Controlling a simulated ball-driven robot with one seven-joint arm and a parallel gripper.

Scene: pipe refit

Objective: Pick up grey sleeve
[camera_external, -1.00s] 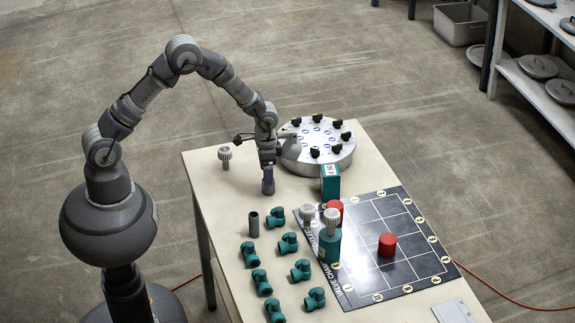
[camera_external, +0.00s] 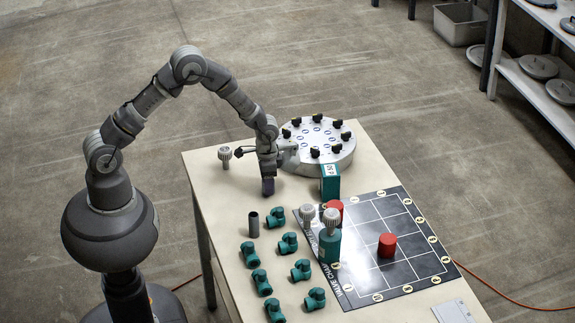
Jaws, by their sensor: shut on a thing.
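A grey sleeve (camera_external: 268,186) stands upright at the back left part of the table (camera_external: 210,172). My gripper (camera_external: 267,174) points straight down over it and is shut on its upper part. The sleeve's lower part shows below the fingers; I cannot tell whether its bottom still touches the table. A second, open-topped grey sleeve (camera_external: 254,225) stands on the table nearer the front, apart from my gripper.
A round metal plate with black knobs (camera_external: 318,140) stands right behind my gripper. A teal block (camera_external: 330,181) stands to the right. Several teal valves (camera_external: 289,243) lie in front. A black board (camera_external: 400,265) with red cylinders (camera_external: 387,245) is at right. A grey knob (camera_external: 225,156) stands at left.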

